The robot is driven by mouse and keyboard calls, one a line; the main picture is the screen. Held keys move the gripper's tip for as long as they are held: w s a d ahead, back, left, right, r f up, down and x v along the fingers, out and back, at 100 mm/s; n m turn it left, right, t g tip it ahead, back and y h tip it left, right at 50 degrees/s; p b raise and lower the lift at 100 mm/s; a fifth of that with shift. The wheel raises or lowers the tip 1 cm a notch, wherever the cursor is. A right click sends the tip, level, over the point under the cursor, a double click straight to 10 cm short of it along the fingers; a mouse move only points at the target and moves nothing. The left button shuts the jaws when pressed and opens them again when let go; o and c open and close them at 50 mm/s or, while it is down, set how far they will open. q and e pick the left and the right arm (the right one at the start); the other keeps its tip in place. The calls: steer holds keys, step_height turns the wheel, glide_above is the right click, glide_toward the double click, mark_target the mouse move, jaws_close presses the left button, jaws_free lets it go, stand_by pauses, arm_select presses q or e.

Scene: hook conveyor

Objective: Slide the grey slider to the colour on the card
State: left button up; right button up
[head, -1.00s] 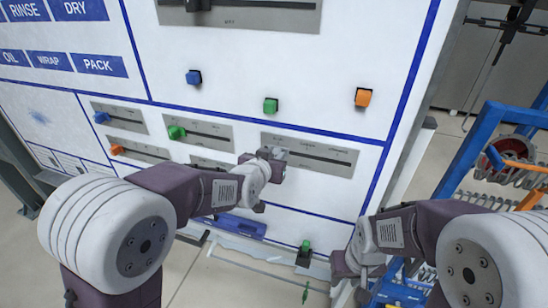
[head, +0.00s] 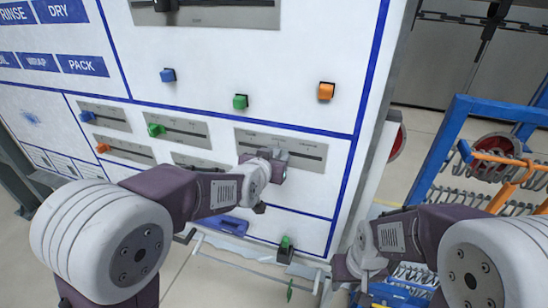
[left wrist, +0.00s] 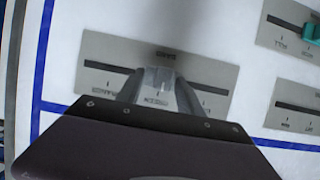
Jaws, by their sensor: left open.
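The grey slider (left wrist: 158,78) shows between my left gripper's fingers in the left wrist view, near the middle of its slotted grey plate (left wrist: 222,76). This plate (head: 312,163) is at the lower right of the white panel in the head view. My left gripper (head: 278,156) is at the plate with its fingers open, one on each side of the slider; whether they touch it I cannot tell. It also shows in the left wrist view (left wrist: 158,92). My right gripper (head: 362,272) hangs away from the panel, its fingertips unclear. I cannot make out a colour card.
Blue (head: 168,75), green (head: 240,101) and orange (head: 326,91) buttons sit above the plate. Other plates to the left carry a blue slider (head: 87,116), a green slider (head: 156,130) and an orange slider (head: 102,148). A blue rack (head: 440,150) with hooks stands at the right.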

arm_select(q)
steer(key=shift+s+d, duration=0.15)
steer(key=shift+d, duration=0.1)
steer(key=v, duration=0.9)
steer(key=s+a+f+n+g+y+b, duration=0.15)
steer(key=a+f+b, duration=0.25)
steer(key=a+f, duration=0.5)
steer(key=s+a+f+n+g+y+b, duration=0.1)
steer(key=a+f+g+y+b, duration=0.2)
steer(key=f, duration=0.9)
steer(key=s+a+f+g+b, duration=0.1)
steer(key=s+a+f+g, duration=0.1)
steer(key=s+f, duration=0.3)
steer(key=s+a+f+n+g+b, duration=0.1)
steer(key=s+f+g, duration=0.4)
steer(key=s, duration=0.5)
steer(key=shift+s+a+f, duration=0.2)
steer(key=shift+s+a, duration=0.15)
steer(key=shift+a, duration=0.15)
steer(key=shift+w+h, duration=0.1)
steer(key=shift+h, duration=0.15)
